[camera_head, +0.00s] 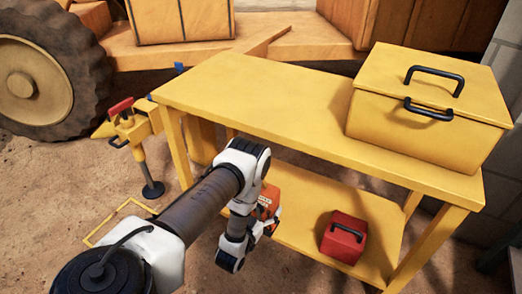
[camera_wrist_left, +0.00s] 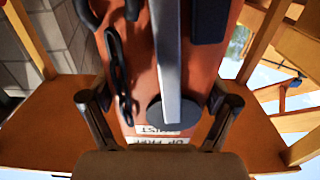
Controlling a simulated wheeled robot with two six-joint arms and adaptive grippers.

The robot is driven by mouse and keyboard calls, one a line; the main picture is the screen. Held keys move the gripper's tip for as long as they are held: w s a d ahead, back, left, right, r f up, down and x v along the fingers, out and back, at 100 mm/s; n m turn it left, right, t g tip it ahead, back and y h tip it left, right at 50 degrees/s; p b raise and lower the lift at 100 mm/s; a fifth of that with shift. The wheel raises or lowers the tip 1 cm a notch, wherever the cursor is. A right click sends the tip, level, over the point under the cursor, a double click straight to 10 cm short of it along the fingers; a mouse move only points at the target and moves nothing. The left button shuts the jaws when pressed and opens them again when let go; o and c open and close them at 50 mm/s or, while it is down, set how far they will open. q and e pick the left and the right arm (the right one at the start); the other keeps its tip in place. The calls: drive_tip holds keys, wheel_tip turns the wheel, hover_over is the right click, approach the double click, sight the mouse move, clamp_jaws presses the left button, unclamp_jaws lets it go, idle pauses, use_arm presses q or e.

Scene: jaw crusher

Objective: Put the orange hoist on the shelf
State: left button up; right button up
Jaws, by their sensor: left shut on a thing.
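The orange hoist (camera_head: 268,197) shows in the head view just beyond my left wrist, partly hidden by it. In the left wrist view the hoist (camera_wrist_left: 140,70) fills the middle, with a dark chain, a grey lever and a white label. My left gripper (camera_wrist_left: 158,118) has one finger on each side of the hoist and is shut on it. The yellow lower shelf (camera_head: 300,225) lies under the table top. The hoist is at the shelf's left front part; I cannot tell whether it touches the shelf. My right gripper is not in view.
A red toolbox (camera_head: 343,238) stands on the lower shelf to the right of the hoist. A large yellow toolbox (camera_head: 425,120) stands on the table top (camera_head: 250,100). A yellow tool (camera_head: 130,135) on a stand is at left, near a big wheel (camera_head: 45,80).

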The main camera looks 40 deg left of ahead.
use_arm(q)
drive_tip(key=shift+w+d+f+b, duration=0.15)
drive_tip(key=shift+w+f+b, duration=0.4)
drive_tip(key=shift+w+b, duration=0.3)
drive_tip(key=w+d+f+b, duration=0.1)
drive_tip(key=w+f+b, duration=0.2)
drive_tip(key=w, duration=0.7)
drive_tip(key=shift+d+b, duration=0.35)
drive_tip(key=shift+b, duration=0.75)
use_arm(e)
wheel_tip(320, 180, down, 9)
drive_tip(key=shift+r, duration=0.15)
use_arm(q)
drive_tip(key=shift+f, duration=0.15)
drive_tip(key=shift+f, duration=0.1)
drive_tip(key=o, duration=1.6)
